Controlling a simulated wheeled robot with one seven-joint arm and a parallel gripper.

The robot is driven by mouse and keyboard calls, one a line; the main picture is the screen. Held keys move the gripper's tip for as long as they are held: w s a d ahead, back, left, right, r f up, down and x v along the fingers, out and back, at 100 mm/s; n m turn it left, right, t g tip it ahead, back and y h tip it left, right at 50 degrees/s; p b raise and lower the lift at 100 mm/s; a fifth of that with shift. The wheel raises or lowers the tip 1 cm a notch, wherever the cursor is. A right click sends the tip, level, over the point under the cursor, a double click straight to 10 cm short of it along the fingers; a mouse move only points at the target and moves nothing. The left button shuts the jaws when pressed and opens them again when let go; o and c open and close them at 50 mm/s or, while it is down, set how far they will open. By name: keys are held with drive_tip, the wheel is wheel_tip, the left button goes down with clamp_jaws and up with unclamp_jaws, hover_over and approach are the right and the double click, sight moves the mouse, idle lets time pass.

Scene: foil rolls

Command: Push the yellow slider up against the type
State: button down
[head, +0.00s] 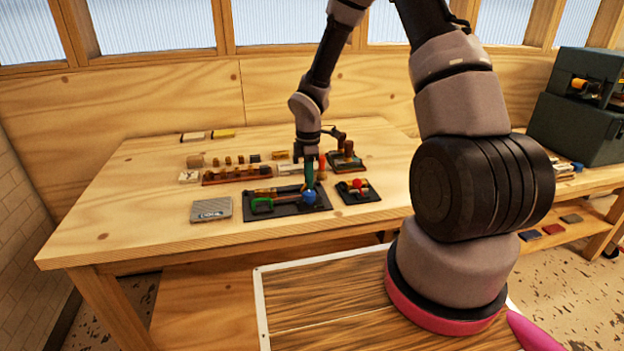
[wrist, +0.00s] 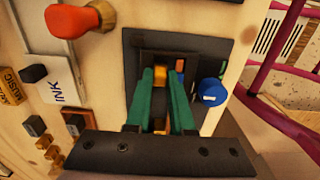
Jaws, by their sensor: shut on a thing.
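My gripper (head: 309,184) reaches down over the dark tray (head: 290,209) on the wooden table. In the wrist view, my gripper (wrist: 160,73) has its two green fingers pointing into the dark tray (wrist: 205,47), close together. A yellow-orange piece, which looks like the yellow slider (wrist: 160,78), shows between the fingers, and they are shut on it. The fingers hide much of it. Small red and blue pieces (wrist: 180,68) lie just right of the fingers and may be the type. I cannot tell whether the slider touches them.
A blue knob (wrist: 212,92) stands at the tray's corner, close to the right finger. A small dark board with a red ball (head: 357,186) lies to the right. A grey plate (head: 211,210) lies to the left. A rack of small blocks (head: 235,176) is behind. The table's left side is clear.

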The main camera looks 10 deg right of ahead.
drive_tip(key=a, duration=0.7)
drive_tip(key=shift+a, duration=0.3)
drive_tip(key=c, duration=0.8)
unclamp_jaws()
wheel_tip(320, 180, up, 11)
drive_tip(key=shift+f, duration=0.1)
